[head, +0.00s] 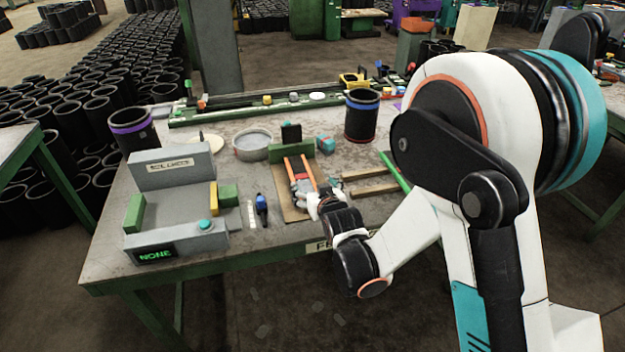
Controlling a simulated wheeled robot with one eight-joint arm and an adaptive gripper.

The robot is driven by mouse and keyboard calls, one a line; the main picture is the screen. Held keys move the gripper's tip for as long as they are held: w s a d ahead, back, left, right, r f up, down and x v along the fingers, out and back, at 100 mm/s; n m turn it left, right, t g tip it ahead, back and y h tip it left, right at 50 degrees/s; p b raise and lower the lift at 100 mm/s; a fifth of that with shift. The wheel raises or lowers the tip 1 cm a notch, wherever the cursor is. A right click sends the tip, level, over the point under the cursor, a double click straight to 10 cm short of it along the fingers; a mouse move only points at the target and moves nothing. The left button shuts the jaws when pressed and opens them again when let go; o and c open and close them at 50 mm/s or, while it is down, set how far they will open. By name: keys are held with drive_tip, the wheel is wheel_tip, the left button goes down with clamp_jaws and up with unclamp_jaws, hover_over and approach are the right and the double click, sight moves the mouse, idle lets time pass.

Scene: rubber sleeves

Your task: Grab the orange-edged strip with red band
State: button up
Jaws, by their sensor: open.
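An orange-edged strip (287,165) lies on a brown board near the middle of the workbench, in front of a green block. A small red band (301,176) crosses between its two orange edges. My gripper (303,190) is over the near end of the strip, reaching in from the right, and it is open. It hides part of the strip's near end. The picture is too small to tell whether the fingers touch the strip.
A grey fixture (180,240) with a "NONE" display stands at left. A purple-banded sleeve (131,130) and a blue-banded sleeve (361,117) stand on the bench (235,205). A blue tool (262,208), a round dish (253,146) and wooden bars (375,189) lie nearby.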

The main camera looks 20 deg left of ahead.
drive_tip(key=b, duration=0.2)
approach(302, 177)
drive_tip(key=x, duration=0.4)
drive_tip(key=shift+w+r, duration=0.2)
drive_tip(key=b+x, duration=0.1)
drive_tip(key=x, duration=0.1)
drive_tip(key=b+x, duration=0.2)
drive_tip(key=x, duration=0.1)
drive_tip(key=shift+s+a+f, duration=0.1)
drive_tip(key=shift+s+f, duration=0.05)
drive_tip(key=shift+f, duration=0.15)
drive_tip(key=shift+r, duration=0.1)
drive_tip(key=c, duration=1.2)
